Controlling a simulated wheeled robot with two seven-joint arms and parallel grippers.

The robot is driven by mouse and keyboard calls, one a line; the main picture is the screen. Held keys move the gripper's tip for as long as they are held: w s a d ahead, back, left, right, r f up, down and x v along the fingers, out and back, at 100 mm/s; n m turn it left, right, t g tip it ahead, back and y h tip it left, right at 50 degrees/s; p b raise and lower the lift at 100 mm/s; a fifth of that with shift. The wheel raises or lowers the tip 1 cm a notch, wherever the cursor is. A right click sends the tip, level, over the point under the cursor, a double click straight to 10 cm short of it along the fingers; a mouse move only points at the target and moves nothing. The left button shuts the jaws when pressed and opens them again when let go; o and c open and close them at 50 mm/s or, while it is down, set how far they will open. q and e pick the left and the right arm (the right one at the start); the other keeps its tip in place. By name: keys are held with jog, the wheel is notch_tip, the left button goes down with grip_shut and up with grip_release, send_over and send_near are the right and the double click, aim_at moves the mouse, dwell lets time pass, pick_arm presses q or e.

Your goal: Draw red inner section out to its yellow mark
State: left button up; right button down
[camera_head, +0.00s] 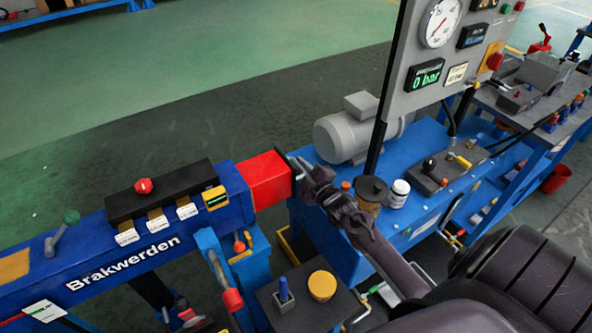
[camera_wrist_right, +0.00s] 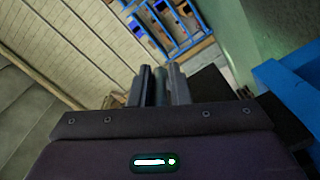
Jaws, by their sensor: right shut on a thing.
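The red inner section (camera_head: 266,178) sticks a short way out of the right end of the blue boom (camera_head: 120,240) marked "Brakwerden". A dark plate caps its outer end. No yellow mark shows on the visible red faces. My right gripper (camera_head: 306,172) is at that end plate, its arm coming in from the lower right. In the right wrist view its fingers (camera_wrist_right: 161,86) are shut on a grey-green bar (camera_wrist_right: 160,88), which looks like a handle on the end plate; the contact is small and partly hidden. My left gripper is in neither view.
A blue power unit with a grey motor (camera_head: 345,132) stands right of the section's end. A panel with a gauge (camera_head: 440,22) and a "0 bar" display (camera_head: 425,76) rises behind my right arm.

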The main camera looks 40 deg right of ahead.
jog(key=c, duration=1.5)
grip_release()
jog(key=shift+w+d+r, duration=0.1)
jog(key=shift+d+r, duration=0.05)
jog(key=shift+r, duration=0.55)
jog(key=shift+o, duration=0.5)
jog(key=shift+a+f, duration=0.15)
jog(key=shift+a, duration=0.05)
jog(key=shift+a+f, duration=0.1)
jog(key=shift+s+f, duration=0.2)
jog(key=shift+s, duration=0.3)
jog(key=s+b, duration=0.1)
jog(key=s, duration=0.6)
jog(key=shift+a+r, duration=0.15)
jog(key=shift+r, duration=0.05)
